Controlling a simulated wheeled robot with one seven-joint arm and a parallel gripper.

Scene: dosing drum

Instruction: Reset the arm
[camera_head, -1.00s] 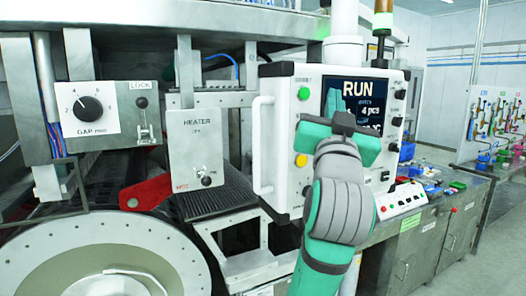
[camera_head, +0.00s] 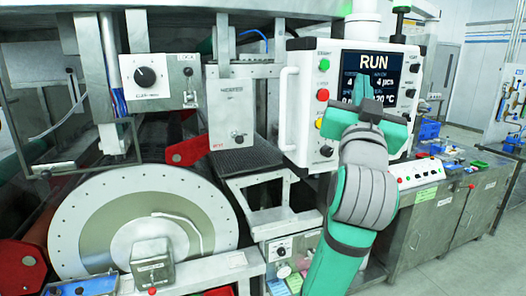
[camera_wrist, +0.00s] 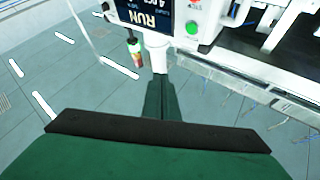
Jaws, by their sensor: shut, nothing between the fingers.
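My gripper (camera_head: 364,101) is raised in front of the control panel (camera_head: 308,88), pointing upward, with my green and grey arm below it. It is shut and holds nothing. In the wrist view my gripper (camera_wrist: 163,98) shows as dark green fingers brought together. The panel's screen (camera_head: 374,62) reads RUN and 4 pcs. My gripper covers the lower left part of the screen. The panel also appears upside down at the top of the wrist view (camera_wrist: 207,12). I cannot tell whether the gripper touches the panel.
A large drum (camera_head: 85,200) stands at the lower left, with a small metal box (camera_head: 152,262) before it. A heater box (camera_head: 232,115) and a gap dial box (camera_head: 158,82) hang above. A bench with a button box (camera_head: 418,172) is at the right. Open floor (camera_head: 470,262) lies beyond.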

